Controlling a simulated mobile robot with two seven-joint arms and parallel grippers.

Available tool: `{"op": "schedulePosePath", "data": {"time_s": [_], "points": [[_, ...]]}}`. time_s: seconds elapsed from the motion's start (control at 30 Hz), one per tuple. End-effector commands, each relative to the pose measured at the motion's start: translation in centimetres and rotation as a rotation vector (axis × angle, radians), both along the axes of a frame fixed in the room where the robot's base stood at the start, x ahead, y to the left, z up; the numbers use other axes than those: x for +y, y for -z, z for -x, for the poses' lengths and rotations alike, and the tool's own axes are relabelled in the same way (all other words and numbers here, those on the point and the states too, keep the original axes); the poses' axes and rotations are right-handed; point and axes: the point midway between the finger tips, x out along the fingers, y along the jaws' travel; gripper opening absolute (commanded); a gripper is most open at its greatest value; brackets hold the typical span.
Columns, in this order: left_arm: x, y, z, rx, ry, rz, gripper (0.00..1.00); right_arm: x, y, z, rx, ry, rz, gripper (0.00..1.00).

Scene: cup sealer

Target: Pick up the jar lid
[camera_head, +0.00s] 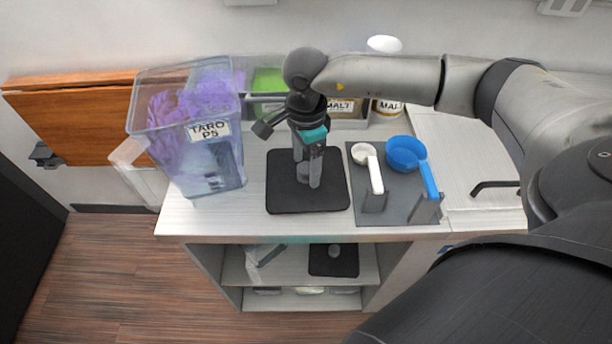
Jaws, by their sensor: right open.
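The jar lid looks to be the flat black square (280,195) with rounded corners on the white counter. A small grey knob stands at its middle, partly hidden by my right gripper. My right gripper (308,180) points down over the lid. Its two fingers are apart, one on each side of the knob; I cannot tell whether they touch it. The clear jar (225,165) labelled TARO, with purple contents, stands left of the lid. My left gripper is not in view.
A grey mat (385,213) right of the lid holds a white scoop (374,172) and a blue scoop (405,152). MALT containers (345,108) stand behind. A similar black lid (325,265) lies on the lower shelf. The counter's front edge is close to the lid.

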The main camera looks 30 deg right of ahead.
Motion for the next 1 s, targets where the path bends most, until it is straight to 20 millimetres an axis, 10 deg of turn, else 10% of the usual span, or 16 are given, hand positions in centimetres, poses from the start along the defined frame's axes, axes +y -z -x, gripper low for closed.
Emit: {"op": "schedulePosePath", "data": {"time_s": [0.23, 1.0], "points": [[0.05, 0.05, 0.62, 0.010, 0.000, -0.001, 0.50, 0.00, 0.09, -0.02, -0.001, 0.000, 0.000, 0.79], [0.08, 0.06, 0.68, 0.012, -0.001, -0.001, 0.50, -0.02, 0.03, -0.04, -0.001, 0.001, -0.001, 0.00]]}}
